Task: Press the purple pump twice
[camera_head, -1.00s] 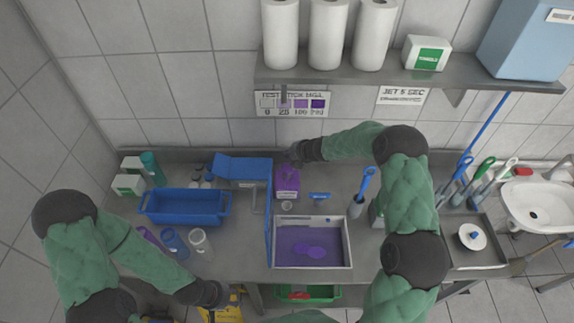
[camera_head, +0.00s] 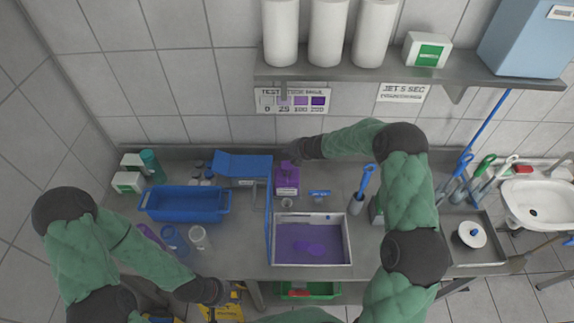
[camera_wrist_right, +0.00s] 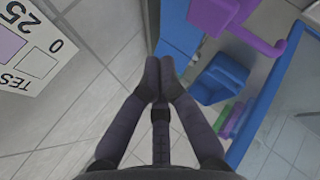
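The purple pump bottle (camera_head: 287,182) stands at the back of the steel counter, under the test-strip chart. Its purple nozzle and part of its body (camera_wrist_right: 262,32) show at the upper right of the right wrist view. My right gripper (camera_head: 291,155) is just behind and above the pump head. In the right wrist view, its fingertips (camera_wrist_right: 160,78) are together with nothing between them, beside the pump. I cannot tell whether it touches the pump. My left gripper (camera_head: 212,296) is low at the counter's front edge, and its fingers are too small to read.
A white-rimmed tray (camera_head: 348,250) with purple liquid sits in front of the pump. A blue bin (camera_head: 185,205) and blue stand (camera_head: 240,166) are to the left. A brush in a holder (camera_head: 357,203) stands to the right. The shelf (camera_head: 380,76) hangs above.

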